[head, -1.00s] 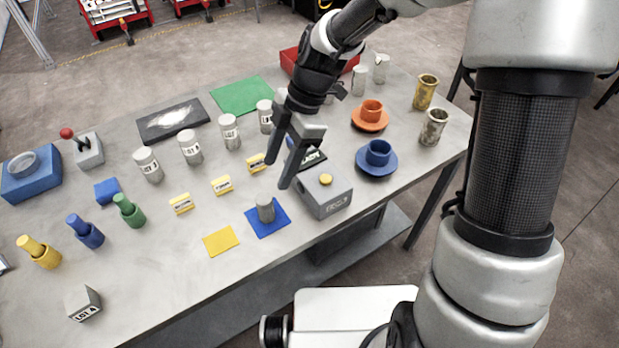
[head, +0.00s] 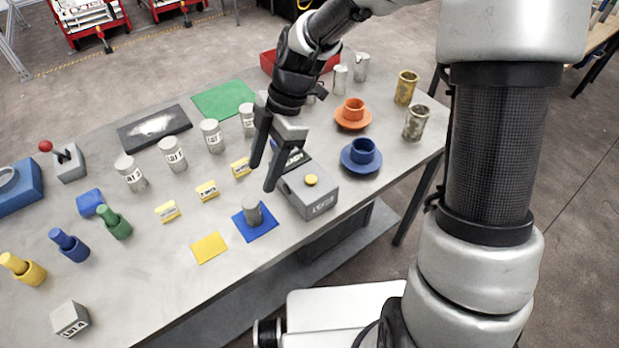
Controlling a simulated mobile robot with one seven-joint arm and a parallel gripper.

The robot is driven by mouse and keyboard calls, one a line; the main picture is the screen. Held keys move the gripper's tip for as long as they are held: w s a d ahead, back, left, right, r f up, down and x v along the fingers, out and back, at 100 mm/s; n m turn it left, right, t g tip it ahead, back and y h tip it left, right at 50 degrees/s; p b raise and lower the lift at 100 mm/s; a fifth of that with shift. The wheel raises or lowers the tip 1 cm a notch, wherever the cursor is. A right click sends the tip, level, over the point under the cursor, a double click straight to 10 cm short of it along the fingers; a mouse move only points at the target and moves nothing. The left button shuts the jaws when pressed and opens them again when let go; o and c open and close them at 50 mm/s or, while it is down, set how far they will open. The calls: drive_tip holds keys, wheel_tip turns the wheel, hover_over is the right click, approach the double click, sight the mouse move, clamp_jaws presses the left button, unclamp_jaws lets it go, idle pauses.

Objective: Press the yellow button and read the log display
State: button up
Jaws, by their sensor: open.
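The yellow button (head: 311,180) sits on top of a grey box (head: 318,201) near the table's front edge. A dark display (head: 294,160) with light letters stands at the back of this box; I can read only part of it, which looks like "READY", and my gripper partly covers it. My gripper (head: 262,178) is open and empty, fingers pointing down. In the picture it is just left of the button, over the box's left side. I cannot tell its exact height, and no contact with the button shows.
A grey cylinder (head: 253,213) stands on a blue mat (head: 266,229) left of the box. A blue cup (head: 363,151) on a saucer is to the right. Labelled canisters (head: 172,154) and yellow tags (head: 206,190) are to the left. The table's front middle (head: 150,275) is bare.

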idle(0.3)
clamp_jaws()
idle(1.6)
